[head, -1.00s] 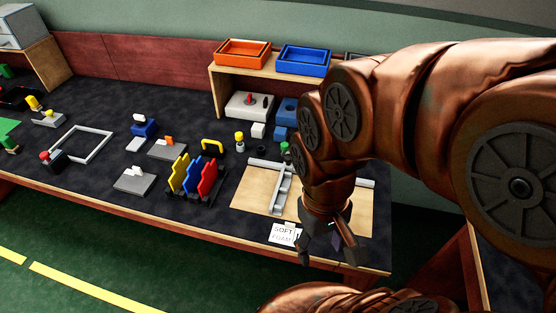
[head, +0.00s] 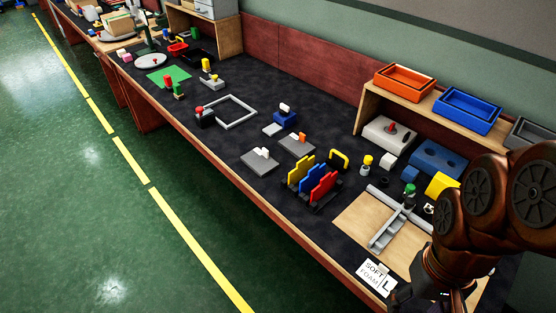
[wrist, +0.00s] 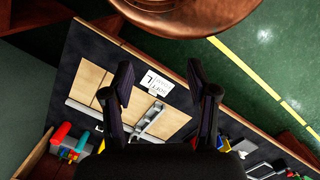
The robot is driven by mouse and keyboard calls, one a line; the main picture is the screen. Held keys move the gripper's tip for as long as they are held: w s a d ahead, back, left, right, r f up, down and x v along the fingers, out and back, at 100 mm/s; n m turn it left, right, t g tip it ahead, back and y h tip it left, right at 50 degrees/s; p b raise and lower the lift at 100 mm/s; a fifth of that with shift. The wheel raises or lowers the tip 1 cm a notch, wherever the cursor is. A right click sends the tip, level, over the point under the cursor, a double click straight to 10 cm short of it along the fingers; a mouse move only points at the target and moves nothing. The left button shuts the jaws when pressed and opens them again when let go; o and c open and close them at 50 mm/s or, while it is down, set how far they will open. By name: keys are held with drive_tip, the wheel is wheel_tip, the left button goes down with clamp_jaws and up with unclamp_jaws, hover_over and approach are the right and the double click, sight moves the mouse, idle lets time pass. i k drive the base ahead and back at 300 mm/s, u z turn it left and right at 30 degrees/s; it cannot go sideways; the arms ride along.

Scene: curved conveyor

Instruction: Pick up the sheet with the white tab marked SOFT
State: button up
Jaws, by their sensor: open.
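A white card (head: 377,277) printed SOFT FOAM with a big black L lies at the front edge of a tan sheet (head: 352,221). In the wrist view the card (wrist: 156,83) shows between my open fingers, and the tan sheet (wrist: 92,82) lies beyond them. A grey rail (head: 385,238) crosses the sheet. My gripper (wrist: 160,70) is open and empty, with the card apart from both fingers. In the head view my gripper is at the lower right, mostly hidden by my arm and cut off by the frame.
A rack of yellow, blue and red plates (head: 314,180) stands left of the sheet. A wooden shelf (head: 366,97) holds orange and blue trays. The green floor in front is clear.

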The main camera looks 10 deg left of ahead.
sight(259, 161)
drive_tip(key=z, duration=0.95)
drive_tip(key=k, duration=1.15)
drive_tip(key=u, duration=2.6)
drive_tip(key=i, duration=0.95)
drive_tip(key=u, duration=0.05)
